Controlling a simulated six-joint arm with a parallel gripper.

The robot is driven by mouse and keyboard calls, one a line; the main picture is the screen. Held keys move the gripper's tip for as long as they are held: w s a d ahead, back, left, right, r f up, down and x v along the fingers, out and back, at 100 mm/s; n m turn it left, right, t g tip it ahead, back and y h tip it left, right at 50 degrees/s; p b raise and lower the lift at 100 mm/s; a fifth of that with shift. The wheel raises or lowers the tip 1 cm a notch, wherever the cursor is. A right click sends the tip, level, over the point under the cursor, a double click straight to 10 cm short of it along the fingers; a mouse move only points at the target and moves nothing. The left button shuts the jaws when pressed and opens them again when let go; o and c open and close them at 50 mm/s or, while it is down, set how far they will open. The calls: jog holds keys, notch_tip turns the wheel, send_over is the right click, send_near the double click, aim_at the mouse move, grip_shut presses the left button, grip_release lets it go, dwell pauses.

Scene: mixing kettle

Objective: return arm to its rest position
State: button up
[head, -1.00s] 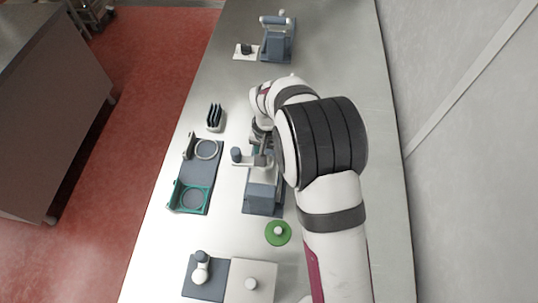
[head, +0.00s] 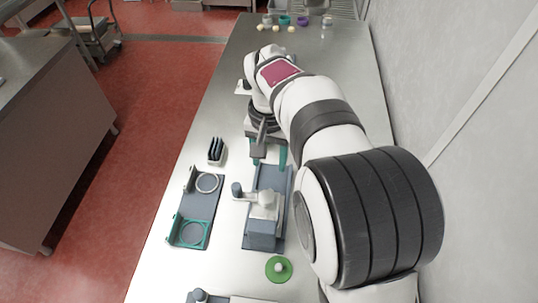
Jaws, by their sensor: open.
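My gripper (head: 268,160) hangs over the long steel counter at the far end of the blue-grey fixture (head: 264,236). Its two teal fingers are apart, with nothing visible between them. The fixture carries a white and grey part with a dark-knobbed handle (head: 238,190) pointing left. My white arm with black bands reaches in from the lower right and curves over the counter. It hides part of the counter behind the gripper.
A tray with two rings (head: 197,212) and a dark slotted rack (head: 216,152) lie to the left. A green disc with a knob (head: 279,268) is in front. Small bowls (head: 284,20) stand at the far end. A wall runs along the right.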

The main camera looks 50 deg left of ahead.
jog(key=shift+r, duration=0.45)
jog(key=w+d+r+m, duration=0.3)
jog(key=d, duration=0.8)
jog(key=w+d+r+m, duration=0.2)
jog(key=d+r+m, duration=0.15)
jog(key=d, duration=0.75)
jog(key=s+d+f+m+y, duration=0.1)
jog(key=s+d+f+m, duration=0.2)
jog(key=s+d, duration=0.9)
jog(key=d+m, duration=0.3)
jog(key=d, duration=0.1)
jog(key=shift+s+y, duration=0.15)
jog(key=shift+y, duration=0.25)
